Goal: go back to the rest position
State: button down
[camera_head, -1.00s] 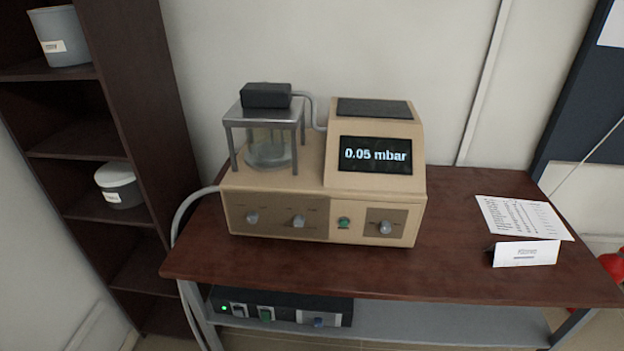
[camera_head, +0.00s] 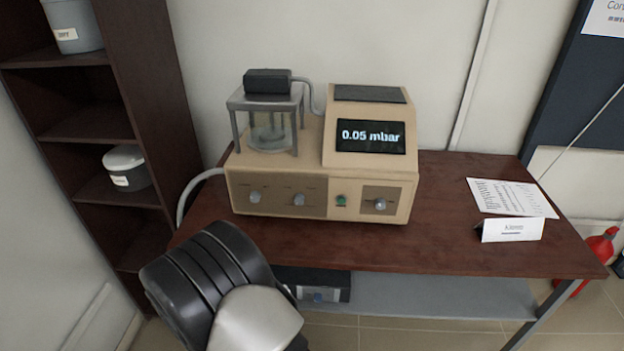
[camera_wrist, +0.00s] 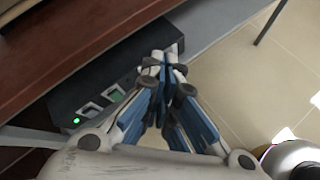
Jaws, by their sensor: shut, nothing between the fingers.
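My gripper (camera_wrist: 163,62) shows in the wrist view, its fingertips together and nothing between them. It is in front of a black box (camera_wrist: 85,108) with a green light and switches, on the shelf under the table. I cannot tell whether the fingertips touch the box. In the head view my arm covers the left part of this box (camera_head: 318,284), and the gripper itself is not visible.
A beige device (camera_head: 318,200) reading 0.05 mbar stands on the brown table (camera_head: 450,240). A paper sheet (camera_head: 511,197) and a folded card (camera_head: 512,229) lie at right. A dark shelf unit (camera_head: 140,60) stands left. A red object (camera_head: 600,245) is at far right.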

jog(key=s+d+r+m+g, duration=0.35)
jog(key=d+r+m, duration=0.35)
jog(key=d+r, duration=0.35)
jog(key=s+d+r+m+g, duration=0.3)
jog(key=s+d+r+m, duration=0.3)
jog(key=d+r, duration=0.45)
jog(key=s+d+r+m+t+y, duration=0.1)
jog(key=s+r+m+y, duration=0.2)
jog(key=s, duration=0.5)
jog(key=s+d+r+m+t+y, duration=0.1)
jog(key=s+r+m+y, duration=0.2)
jog(key=s+r+m, duration=0.2)
jog(key=s+m, duration=0.2)
jog(key=m, duration=0.1)
jog(key=shift+s, duration=0.4)
